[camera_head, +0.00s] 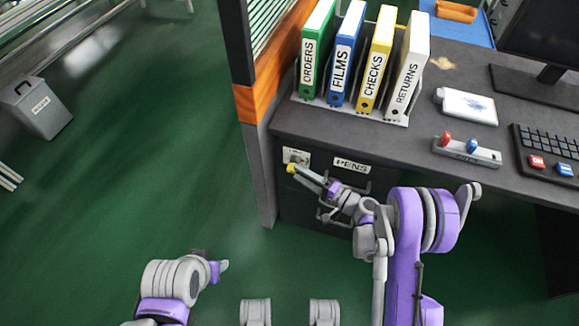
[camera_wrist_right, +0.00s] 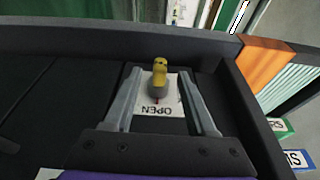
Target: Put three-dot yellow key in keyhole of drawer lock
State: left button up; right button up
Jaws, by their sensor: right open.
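The yellow key (camera_wrist_right: 159,66) stands at the grey drawer lock (camera_wrist_right: 156,88), above a white OPEN label (camera_wrist_right: 162,104). How deep it sits in the keyhole is hidden, and its dots cannot be made out. In the head view the key (camera_head: 290,169) is a small yellow spot at the drawer front. My right gripper (camera_head: 299,172) reaches it there. In the wrist view its two fingers (camera_wrist_right: 158,78) stand open on either side of the key, with gaps visible. My left gripper (camera_head: 220,266) is low over the floor, and its fingers are unclear.
The dark drawer unit has a PENS label (camera_head: 352,165) and a handle partly behind my right arm. An orange-edged partition (camera_head: 246,104) stands left.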

pick_arm(q)
jog(key=shift+r, duration=0.2)
pick_arm(e)
jog(key=v, duration=0.4)
dwell(0.3)
jog(key=s+r+n+g+h, duration=0.45)
jog(key=s+r+h, duration=0.2)
jog(key=s, duration=0.35)
jog(key=s+d+r+n+g+h, duration=0.1)
jog(key=s+d+h, duration=0.35)
jog(key=s, duration=0.45)
jog(key=s+d+r+n+g+h, duration=0.1)
jog(key=s+d+r+n+h, duration=0.1)
jog(key=s+d+h, duration=0.5)
pick_arm(q)
notch_tip(320, 180, up, 24)
jog(key=w+t+p, duration=0.1)
jog(key=p, duration=2)
jog(key=shift+w+r+p, duration=0.15)
jog(key=shift+r+p, duration=0.05)
jog(key=shift+p, duration=0.1)
pick_arm(e)
notch_tip(320, 180, up, 24)
jog(key=t+y, duration=0.1)
jog(key=y, duration=0.2)
jog(key=shift+a, duration=0.4)
